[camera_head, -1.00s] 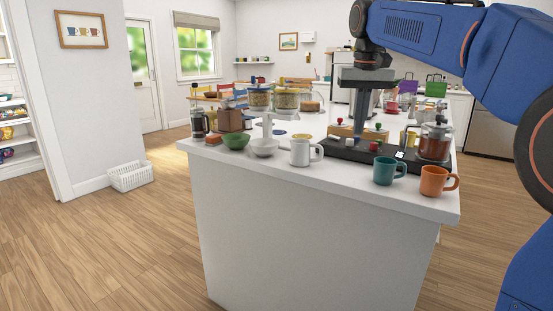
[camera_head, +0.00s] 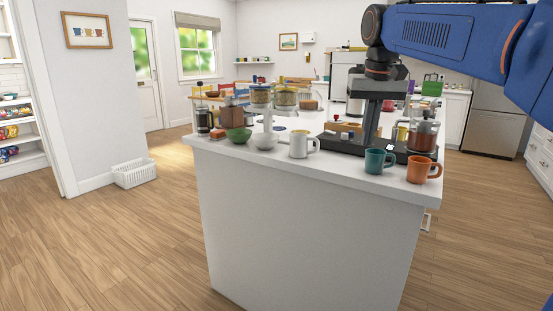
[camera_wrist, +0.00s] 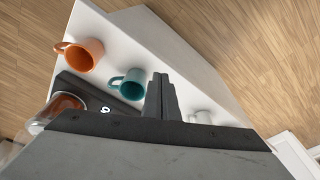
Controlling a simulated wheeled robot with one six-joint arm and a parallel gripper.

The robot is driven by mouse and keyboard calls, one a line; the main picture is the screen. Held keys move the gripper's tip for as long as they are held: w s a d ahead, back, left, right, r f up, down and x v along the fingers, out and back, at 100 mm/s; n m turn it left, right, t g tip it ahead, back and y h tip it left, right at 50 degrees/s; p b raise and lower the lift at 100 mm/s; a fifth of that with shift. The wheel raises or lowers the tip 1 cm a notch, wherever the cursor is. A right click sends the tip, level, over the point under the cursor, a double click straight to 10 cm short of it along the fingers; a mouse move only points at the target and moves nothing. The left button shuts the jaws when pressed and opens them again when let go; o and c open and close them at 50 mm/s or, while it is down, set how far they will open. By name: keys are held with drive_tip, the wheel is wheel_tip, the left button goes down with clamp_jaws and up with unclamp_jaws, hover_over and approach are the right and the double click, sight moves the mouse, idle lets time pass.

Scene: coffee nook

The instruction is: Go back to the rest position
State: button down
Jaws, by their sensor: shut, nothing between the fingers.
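My gripper (camera_head: 370,138) hangs from my blue arm at the upper right of the head view, fingers pointing down over the counter (camera_head: 310,215). Its fingers are together with nothing between them. They also show in the wrist view (camera_wrist: 161,85). In the head view the fingers overlap the dark tray area behind the teal mug (camera_head: 376,162). The orange mug (camera_head: 420,170) stands to the right of the teal mug. Both mugs show in the wrist view, left of the fingers, apart from them.
A glass coffee pot (camera_head: 422,137) is at the right end. A white basket (camera_head: 134,173) sits on the floor at left. The floor in front is clear.

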drive_tip(key=s+d+f+t, duration=0.1)
drive_tip(key=s+d+f, duration=0.1)
drive_tip(key=s+f, duration=1.2)
drive_tip(key=s+d+f+t, duration=0.1)
drive_tip(key=s+d+f, duration=0.2)
drive_tip(key=s+f, duration=1.2)
drive_tip(key=shift+s+d+f+n+t, duration=0.25)
drive_tip(key=shift+s+d+n+t, duration=0.1)
drive_tip(key=shift+s+t, duration=0.1)
